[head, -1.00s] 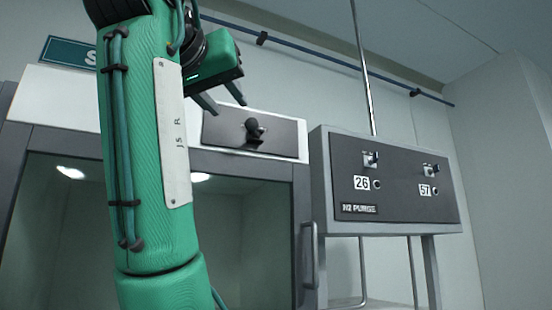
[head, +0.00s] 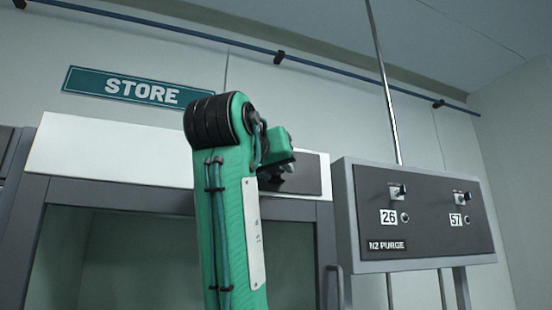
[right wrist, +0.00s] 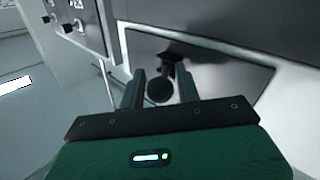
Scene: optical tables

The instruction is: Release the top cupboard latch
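The top cupboard latch is a black knob (right wrist: 160,90) on a stem, set on a dark plate (right wrist: 225,75) in the right wrist view. The plate also shows at the top right of the white cupboard header (head: 312,175) in the head view, where the arm and gripper cover the latch. My right gripper (right wrist: 160,72) is open at the latch, one finger on each side of the knob, with gaps visible. In the head view the right gripper (head: 284,182) is partly hidden behind its own wrist. My left gripper is not in view.
A grey N2 PURGE panel (head: 425,220) with switches marked 26 and 57 stands right of the cupboard. A vertical pipe (head: 385,85) rises behind it. A green STORE sign (head: 136,88) hangs above. The cupboard's glass door (head: 120,255) has a handle (head: 340,285) at right.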

